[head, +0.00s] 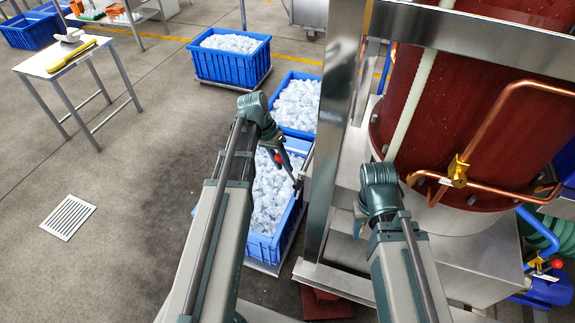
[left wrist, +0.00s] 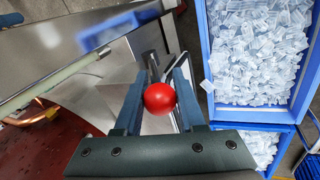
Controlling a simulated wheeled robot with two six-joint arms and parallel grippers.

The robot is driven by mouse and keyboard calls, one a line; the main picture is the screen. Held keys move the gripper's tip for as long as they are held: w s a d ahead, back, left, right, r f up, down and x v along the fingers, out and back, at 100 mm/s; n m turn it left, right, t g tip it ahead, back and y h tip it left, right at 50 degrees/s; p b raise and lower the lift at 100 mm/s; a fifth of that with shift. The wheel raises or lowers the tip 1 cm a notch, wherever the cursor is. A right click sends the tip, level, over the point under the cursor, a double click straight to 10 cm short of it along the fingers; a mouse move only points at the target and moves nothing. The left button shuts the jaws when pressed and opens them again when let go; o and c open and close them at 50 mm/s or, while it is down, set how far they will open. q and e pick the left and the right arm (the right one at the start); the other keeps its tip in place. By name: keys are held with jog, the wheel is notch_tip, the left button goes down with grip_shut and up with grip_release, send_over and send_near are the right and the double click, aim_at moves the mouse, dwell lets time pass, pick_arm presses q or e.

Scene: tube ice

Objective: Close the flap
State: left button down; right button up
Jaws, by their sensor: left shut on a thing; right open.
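My left gripper (head: 287,168) is beside the steel post and above the nearest blue crate of ice. In the left wrist view its two fingers (left wrist: 160,80) stand on either side of a red ball knob (left wrist: 160,98) and are shut on it. The knob also shows as a small red spot in the head view (head: 278,158). A thin, grey-framed plate (left wrist: 176,72), which looks like the flap, is just beyond the knob; its angle is hard to tell. My right arm reaches towards the machine at the right, but its gripper is hidden.
Blue crates of tube ice stand along the post: a near one (head: 262,246), a middle one (head: 297,103) and a far one (head: 231,58). A steel post (head: 334,130) stands between my arms. A red tank (head: 460,110) with copper pipes (head: 497,113) is at right. Open floor lies left.

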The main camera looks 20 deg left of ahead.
pick_arm(q)
jog(key=shift+a+f, duration=0.25)
jog(key=shift+a, duration=0.15)
jog(key=c, duration=0.6)
grip_release()
jog(key=shift+a, duration=0.15)
jog(key=shift+r, duration=0.15)
jog(key=shift+r+p, duration=0.5)
jog(key=shift+p, duration=0.05)
jog(key=p+v, duration=1.1)
jog(key=v, duration=0.1)
jog(key=shift+a+r+p, duration=0.2)
jog(key=shift+a+p, duration=0.05)
jog(key=shift+p, duration=0.05)
